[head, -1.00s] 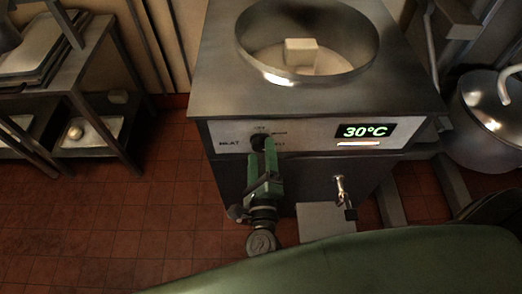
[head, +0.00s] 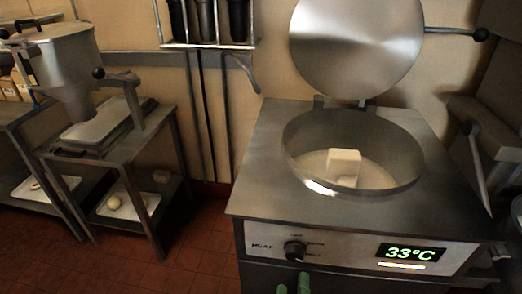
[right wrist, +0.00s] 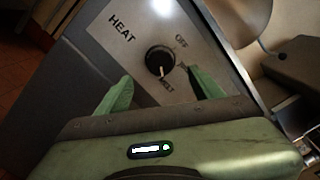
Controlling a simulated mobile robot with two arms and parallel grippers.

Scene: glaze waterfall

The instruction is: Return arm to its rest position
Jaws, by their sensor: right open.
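My right gripper (head: 293,284) shows only as two green fingertips at the bottom edge of the head view. They are just below the black heat knob (head: 295,250) on the front panel of the metal kettle (head: 262,190). In the right wrist view the green fingers (right wrist: 162,92) are spread apart with nothing between them. The knob (right wrist: 160,61) lies just beyond them, clear of the fingers, and its white mark points toward the MELT label. The rest of my right arm is hidden in the head view. My left gripper is not in view.
The kettle's round lid (head: 356,45) stands open behind a pale block (head: 344,164) in the bowl. The display (head: 410,253) reads 33°C. A steel hopper (head: 58,62) and metal tables stand at left. Floor (head: 205,240) is bare between table and kettle.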

